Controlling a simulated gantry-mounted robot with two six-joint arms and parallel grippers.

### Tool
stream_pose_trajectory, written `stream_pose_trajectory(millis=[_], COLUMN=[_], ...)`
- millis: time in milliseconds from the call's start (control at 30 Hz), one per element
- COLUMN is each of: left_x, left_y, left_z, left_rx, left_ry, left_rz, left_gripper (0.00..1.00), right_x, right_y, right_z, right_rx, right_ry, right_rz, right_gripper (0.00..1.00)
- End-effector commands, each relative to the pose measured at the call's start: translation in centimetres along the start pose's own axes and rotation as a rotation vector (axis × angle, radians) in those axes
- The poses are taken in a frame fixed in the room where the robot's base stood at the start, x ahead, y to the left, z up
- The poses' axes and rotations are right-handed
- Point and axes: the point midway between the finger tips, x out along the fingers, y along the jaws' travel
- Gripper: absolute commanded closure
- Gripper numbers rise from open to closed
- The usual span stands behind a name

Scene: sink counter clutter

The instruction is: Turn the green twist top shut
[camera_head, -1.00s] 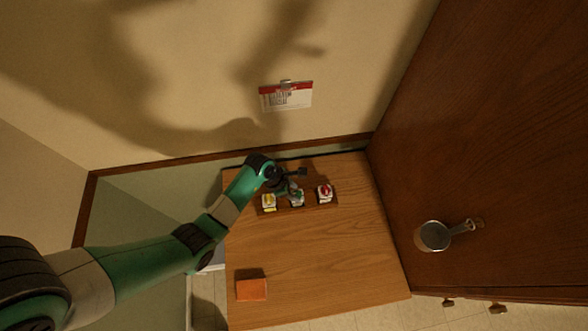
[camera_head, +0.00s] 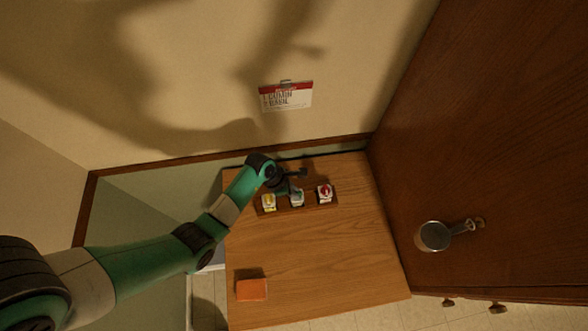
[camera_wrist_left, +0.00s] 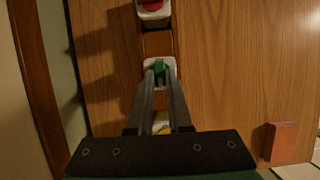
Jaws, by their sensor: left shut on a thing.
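The green twist top (camera_wrist_left: 158,70) sits on a small white jar, the middle one of three in a row. It shows between the fingertips of my left gripper (camera_wrist_left: 158,72), which is shut on it. In the head view, my left gripper (camera_head: 296,191) reaches down over the middle jar (camera_head: 297,199) and hides the green top there. The jar stands upright in a wooden rack (camera_head: 312,205). My right gripper is not in view.
A yellow-topped jar (camera_head: 269,202) stands left of the middle jar, a red-topped jar (camera_head: 325,193) right of it. An orange block (camera_head: 252,289) lies at the counter's front left. A metal pan (camera_head: 433,236) is at the right. The middle of the counter (camera_head: 320,250) is clear.

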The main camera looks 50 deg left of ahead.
Motion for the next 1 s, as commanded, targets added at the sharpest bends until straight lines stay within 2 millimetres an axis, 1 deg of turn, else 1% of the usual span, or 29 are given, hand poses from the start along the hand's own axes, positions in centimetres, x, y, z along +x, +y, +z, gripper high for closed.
stream_pose_trajectory(millis=[767,1000], left_x=[-0.02,0.01], left_y=[0.19,0.28], left_z=[0.02,0.04], left_rx=[0.093,0.185], left_ry=[-0.001,0.000], left_rz=[-0.038,-0.077], left_gripper=[1.00,1.00], right_x=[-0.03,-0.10], right_y=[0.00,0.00], right_z=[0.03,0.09], right_rx=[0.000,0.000], right_ry=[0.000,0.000], right_rz=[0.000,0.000], right_gripper=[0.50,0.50])
